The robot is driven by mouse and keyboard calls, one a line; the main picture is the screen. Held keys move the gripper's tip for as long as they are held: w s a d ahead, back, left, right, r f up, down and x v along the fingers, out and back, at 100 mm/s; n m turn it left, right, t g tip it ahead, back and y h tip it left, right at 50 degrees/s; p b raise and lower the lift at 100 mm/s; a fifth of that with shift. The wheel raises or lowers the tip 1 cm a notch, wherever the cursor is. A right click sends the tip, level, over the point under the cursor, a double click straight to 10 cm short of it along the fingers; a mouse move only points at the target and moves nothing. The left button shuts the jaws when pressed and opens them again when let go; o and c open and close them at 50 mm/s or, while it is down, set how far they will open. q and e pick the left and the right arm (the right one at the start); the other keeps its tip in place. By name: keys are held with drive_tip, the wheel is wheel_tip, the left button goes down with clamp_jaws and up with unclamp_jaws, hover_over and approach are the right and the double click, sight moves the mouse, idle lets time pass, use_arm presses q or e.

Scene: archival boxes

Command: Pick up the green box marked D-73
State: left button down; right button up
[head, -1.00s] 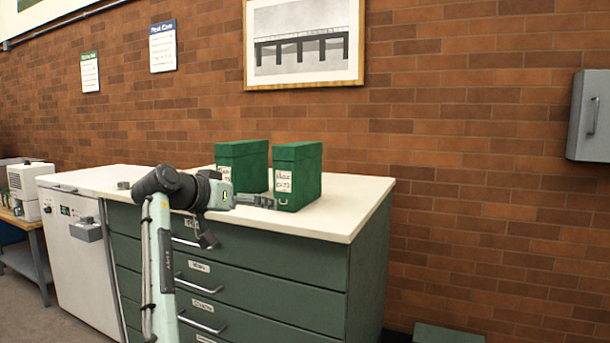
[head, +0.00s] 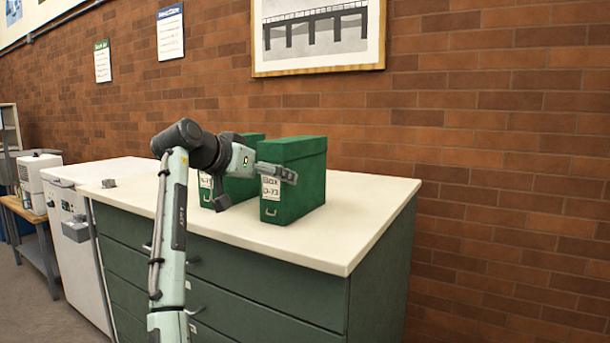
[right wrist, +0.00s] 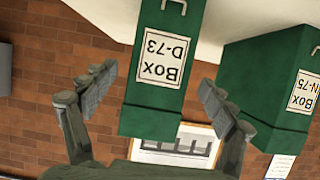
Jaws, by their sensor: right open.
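The green box marked D-73 (head: 309,182) stands upright on the white cabinet top, with a white label and a small metal pull on its front. In the right wrist view it appears upside down, its label (right wrist: 165,57) reading "Box D-73". My right gripper (head: 284,173) is in front of the box's upper front, by the top of the label. In the wrist view the right gripper (right wrist: 156,80) is open and empty, its fingers on either side of the box's image; no contact shows. My left gripper is in neither view.
A second green box (head: 241,188), marked N-75 in the wrist view (right wrist: 270,80), stands just left of D-73, partly behind my arm. The white cabinet top (head: 350,225) is clear to the right. A brick wall (head: 480,150) rises behind.

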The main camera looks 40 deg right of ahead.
drive_tip(key=x, duration=0.8)
drive_tip(key=shift+d+p, duration=0.1)
drive_tip(key=shift+p, duration=0.2)
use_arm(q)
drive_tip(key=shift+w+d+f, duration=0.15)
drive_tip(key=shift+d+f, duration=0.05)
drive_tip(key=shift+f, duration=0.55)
use_arm(e)
drive_tip(key=shift+c, duration=0.3)
drive_tip(key=shift+r, duration=0.1)
drive_tip(key=c, duration=1.6)
drive_tip(key=shift+r, duration=0.1)
